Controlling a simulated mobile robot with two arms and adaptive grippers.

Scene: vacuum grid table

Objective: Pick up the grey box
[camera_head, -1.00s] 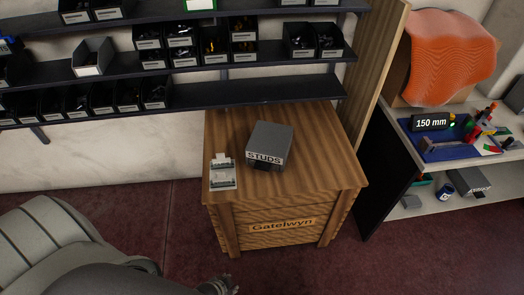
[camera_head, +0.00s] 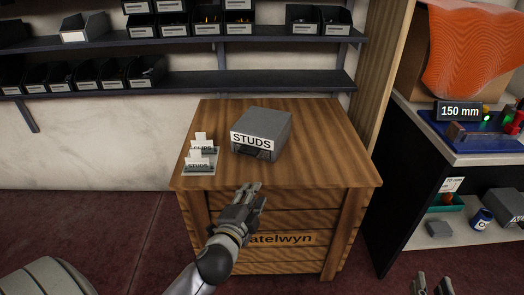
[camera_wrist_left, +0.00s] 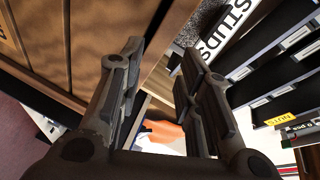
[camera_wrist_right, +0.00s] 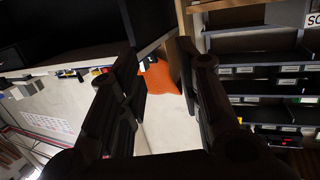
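The grey box (camera_head: 264,128), with a white STUDS label on its front, sits on top of the wooden cabinet (camera_head: 330,150). Part of the box and its label also show at the top of the left wrist view (camera_wrist_left: 226,28). My left gripper (camera_head: 252,190) is in front of the cabinet's front edge, below the box and apart from it. Its fingers are spread and empty in the left wrist view (camera_wrist_left: 160,68). My right gripper (camera_head: 432,284) shows only its fingertips at the bottom right of the head view. It is open and empty in the right wrist view (camera_wrist_right: 160,65).
Dark shelves (camera_head: 180,80) with several bins run along the wall behind. A side shelf (camera_head: 440,150) with a 150 mm display (camera_head: 460,111) stands right. The cabinet top right of the box is clear.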

